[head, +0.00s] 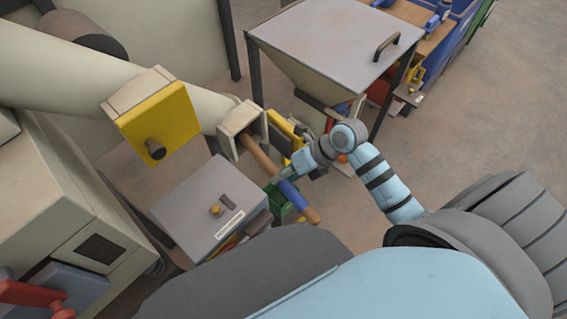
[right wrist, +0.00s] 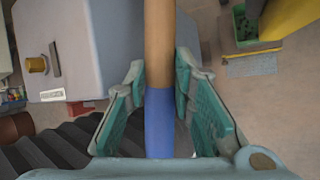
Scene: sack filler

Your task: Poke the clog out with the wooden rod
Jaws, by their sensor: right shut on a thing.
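The wooden rod (head: 262,159) is a tan stick with a blue band (head: 292,194) near its lower right end. My right gripper (head: 283,181) is shut on it around the blue band. In the right wrist view the rod (right wrist: 159,45) runs straight up between the gripper's fingers (right wrist: 160,95) and leaves the top edge. In the head view the rod's far end reaches the square beige spout mouth (head: 228,127) and seems to enter it; how deep, I cannot tell. The clog is not visible. My left gripper is not in view.
A yellow flap with a dark knob (head: 165,122) stands left of the spout. A grey box (head: 205,205) sits below it. A grey-topped hopper (head: 325,45) on dark legs stands behind my right arm. A green bin (head: 281,209) is under the rod. Floor at right is free.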

